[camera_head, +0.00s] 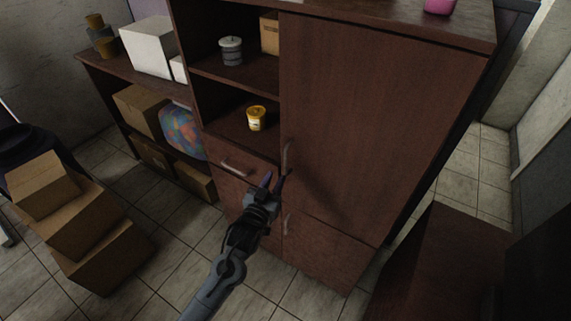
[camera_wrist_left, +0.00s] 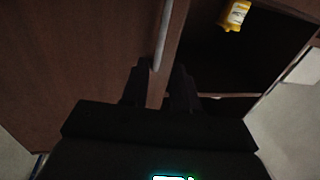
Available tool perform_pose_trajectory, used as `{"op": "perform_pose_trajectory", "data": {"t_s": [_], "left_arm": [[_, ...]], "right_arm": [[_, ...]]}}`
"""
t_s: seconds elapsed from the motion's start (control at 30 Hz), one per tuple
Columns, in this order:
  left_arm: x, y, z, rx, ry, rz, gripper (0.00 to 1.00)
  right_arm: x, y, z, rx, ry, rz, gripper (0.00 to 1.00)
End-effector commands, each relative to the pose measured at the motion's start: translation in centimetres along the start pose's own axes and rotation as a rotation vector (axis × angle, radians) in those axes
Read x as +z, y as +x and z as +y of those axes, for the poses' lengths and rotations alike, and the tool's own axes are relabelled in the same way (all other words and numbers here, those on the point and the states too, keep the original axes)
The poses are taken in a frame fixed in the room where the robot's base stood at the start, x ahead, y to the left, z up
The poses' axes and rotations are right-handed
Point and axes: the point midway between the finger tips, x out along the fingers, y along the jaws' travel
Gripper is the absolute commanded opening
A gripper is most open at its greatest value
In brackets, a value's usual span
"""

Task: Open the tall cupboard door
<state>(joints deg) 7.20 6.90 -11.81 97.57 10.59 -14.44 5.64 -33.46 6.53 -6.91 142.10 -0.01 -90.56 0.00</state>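The tall cupboard door (camera_head: 375,120) is a dark brown wood panel on the right of the cabinet and looks shut. Its upright metal handle (camera_head: 286,155) is near the lower left edge. The handle also shows in the left wrist view (camera_wrist_left: 161,38). My left gripper (camera_head: 274,181) is just below and in front of this handle. In the left wrist view its two dark fingers (camera_wrist_left: 158,88) are apart, with the lower end of the handle lined up between them. Whether they touch it cannot be told. My right gripper is not in view.
Open shelves left of the door hold a yellow tub (camera_head: 256,118) and a grey canister (camera_head: 231,50). A drawer handle (camera_head: 235,168) and a lower door handle (camera_head: 287,224) are close by. Stacked cardboard boxes (camera_head: 80,225) stand at left. A dark brown surface (camera_head: 440,255) is at lower right.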

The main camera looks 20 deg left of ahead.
Motion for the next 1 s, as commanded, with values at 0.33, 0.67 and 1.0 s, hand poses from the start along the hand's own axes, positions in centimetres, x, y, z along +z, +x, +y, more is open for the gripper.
{"op": "perform_pose_trajectory", "data": {"t_s": [0.33,0.67,1.0], "left_arm": [[-0.1,5.5,0.0,0.000,0.001,0.001,0.29],[-0.1,9.1,0.0,0.000,-0.001,0.000,0.29],[-0.1,9.6,0.0,0.000,0.000,-0.001,0.29]], "right_arm": [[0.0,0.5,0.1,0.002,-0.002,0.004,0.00],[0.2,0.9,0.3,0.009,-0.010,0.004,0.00],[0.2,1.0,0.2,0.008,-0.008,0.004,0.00]]}}
